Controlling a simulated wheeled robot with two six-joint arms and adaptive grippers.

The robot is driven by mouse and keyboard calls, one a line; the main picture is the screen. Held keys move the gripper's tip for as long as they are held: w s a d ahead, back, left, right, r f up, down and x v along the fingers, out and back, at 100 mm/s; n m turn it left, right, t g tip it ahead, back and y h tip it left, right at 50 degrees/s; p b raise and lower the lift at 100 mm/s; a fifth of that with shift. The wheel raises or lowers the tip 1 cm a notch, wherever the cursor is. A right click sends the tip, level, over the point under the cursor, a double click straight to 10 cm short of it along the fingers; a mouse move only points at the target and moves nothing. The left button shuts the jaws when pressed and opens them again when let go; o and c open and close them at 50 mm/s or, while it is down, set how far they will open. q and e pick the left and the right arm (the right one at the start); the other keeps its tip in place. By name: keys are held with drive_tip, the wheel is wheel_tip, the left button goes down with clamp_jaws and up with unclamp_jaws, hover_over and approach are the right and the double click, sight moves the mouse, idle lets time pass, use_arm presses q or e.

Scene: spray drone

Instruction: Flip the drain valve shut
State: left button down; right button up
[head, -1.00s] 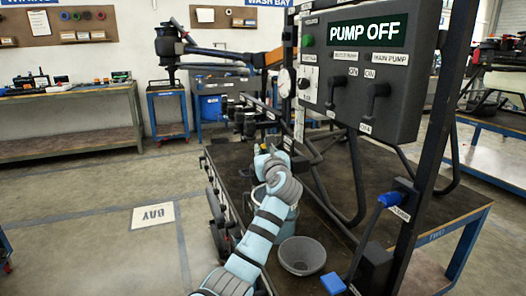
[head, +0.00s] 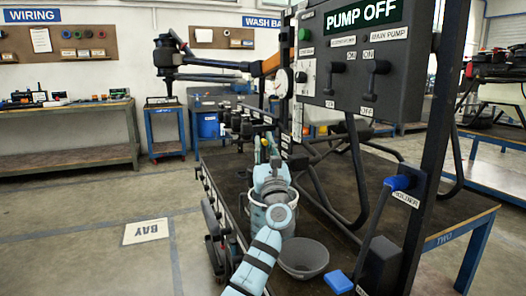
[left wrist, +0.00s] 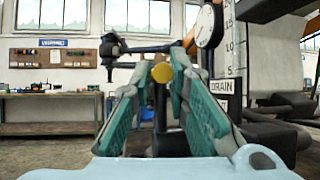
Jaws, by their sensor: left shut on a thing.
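The drain valve's yellow round end (left wrist: 161,73) shows between my fingers in the left wrist view, in front of a dark body. A white DRAIN label (left wrist: 221,86) is just right of it. My left gripper (left wrist: 157,78) has teal finger pads on both sides of the yellow end and is shut on it. In the head view my left gripper (head: 266,152) points up and away at the rig's near left side, above a grey bucket (head: 259,218). The gripper and wrist hide most of the valve there. My right gripper is in neither view.
The control panel (head: 340,100) reads PUMP OFF and has two black levers. A gauge (left wrist: 207,27) stands above the DRAIN label. A grey bowl (head: 303,256) sits on the dark bench right of the bucket. A blue-handled lever (head: 398,183) is at right.

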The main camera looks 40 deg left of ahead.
use_arm(q)
drive_tip(key=shift+f, duration=0.1)
idle(0.4)
drive_tip(key=c, duration=1.7)
unclamp_jaws()
drive_tip(key=shift+s+d, duration=0.1)
drive_tip(key=shift+d, duration=0.05)
drive_tip(key=v, duration=1.1)
drive_tip(key=shift+s+d+f, duration=0.15)
drive_tip(key=shift+d+f, duration=0.05)
drive_tip(key=shift+f, duration=0.1)
